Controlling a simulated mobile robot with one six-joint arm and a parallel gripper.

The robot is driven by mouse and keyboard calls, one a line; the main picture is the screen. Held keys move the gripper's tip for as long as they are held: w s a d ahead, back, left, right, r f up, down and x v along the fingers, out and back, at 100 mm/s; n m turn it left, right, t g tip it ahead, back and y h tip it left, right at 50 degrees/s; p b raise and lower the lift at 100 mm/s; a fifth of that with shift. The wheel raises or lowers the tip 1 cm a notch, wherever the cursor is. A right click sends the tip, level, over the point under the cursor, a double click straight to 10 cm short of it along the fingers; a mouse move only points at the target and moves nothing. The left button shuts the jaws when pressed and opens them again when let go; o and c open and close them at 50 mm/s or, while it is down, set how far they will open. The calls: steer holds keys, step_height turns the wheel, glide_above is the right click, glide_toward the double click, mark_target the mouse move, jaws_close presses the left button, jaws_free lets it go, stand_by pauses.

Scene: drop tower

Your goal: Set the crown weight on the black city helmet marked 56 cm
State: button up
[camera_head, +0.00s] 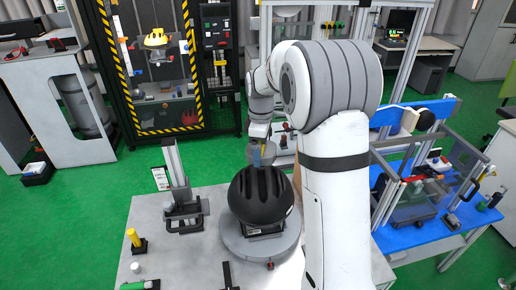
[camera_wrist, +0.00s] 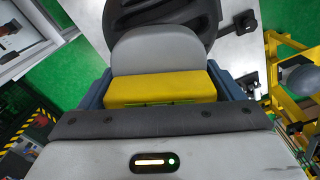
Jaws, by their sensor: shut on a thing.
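A black vented helmet (camera_head: 260,197) sits dome-up on a round grey plate (camera_head: 236,243) on the bench. A small label shows at its lower front, too small to read. My gripper (camera_head: 262,154) is just above the top of the helmet. In the wrist view, my gripper's blue fingers (camera_wrist: 160,92) are shut on the crown weight, a yellow block (camera_wrist: 160,87) with a rounded grey part (camera_wrist: 158,48). The helmet (camera_wrist: 165,14) shows beyond the weight. I cannot tell whether the weight touches the helmet; my gripper and arm hide part of it in the head view.
A grey stand with a post (camera_head: 182,200) is left of the helmet on the bench (camera_head: 160,240). A yellow-handled tool (camera_head: 134,239) stands at the bench's left. A blue bench (camera_head: 405,223) with a framed rig is right, behind my arm. A striped drop tower (camera_head: 113,65) stands behind.

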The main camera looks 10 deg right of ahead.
steer(key=shift+a+f+b, duration=0.1)
steer(key=shift+f+b, duration=1.85)
steer(key=shift+f, duration=0.95)
steer(key=shift+s+f+b, duration=0.1)
steer(key=shift+f+b, duration=0.6)
steer(key=shift+f, duration=0.25)
steer(key=o, duration=1.4)
steer(key=shift+o, duration=0.8)
steer(key=shift+s+f, duration=0.1)
steer(key=shift+f, duration=0.05)
step_height(320, 180, up, 7)
steer(key=shift+r+b, duration=0.2)
steer(key=shift+b, duration=0.4)
steer(key=shift+r, duration=0.3)
